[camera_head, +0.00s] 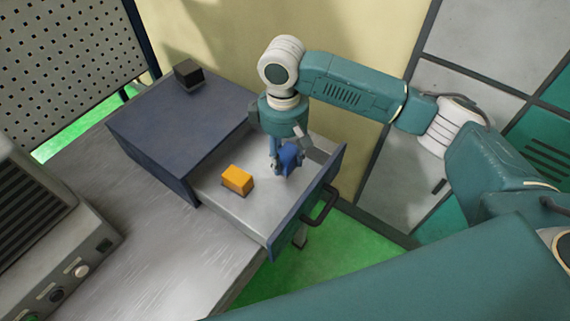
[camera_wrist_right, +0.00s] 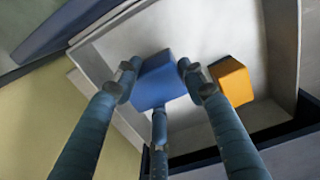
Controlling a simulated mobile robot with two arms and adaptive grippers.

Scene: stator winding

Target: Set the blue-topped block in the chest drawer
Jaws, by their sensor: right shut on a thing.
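The blue-topped block (camera_head: 291,157) is held by my right gripper (camera_head: 280,163) inside the outline of the open chest drawer (camera_head: 221,204). In the right wrist view the blue block (camera_wrist_right: 158,80) sits between the fingers of my right gripper (camera_wrist_right: 157,85), which are shut on it. I cannot tell whether the block touches the drawer floor. The drawer is pulled out of the dark blue chest (camera_head: 165,115) and its floor is light grey. My left gripper is not in view.
An orange block (camera_head: 238,179) lies in the drawer, left of the held block; it also shows in the right wrist view (camera_wrist_right: 231,81). A small black block (camera_head: 188,74) sits on the chest top. A grey machine with knobs (camera_head: 50,240) stands at left. The drawer has a dark handle (camera_head: 321,205).

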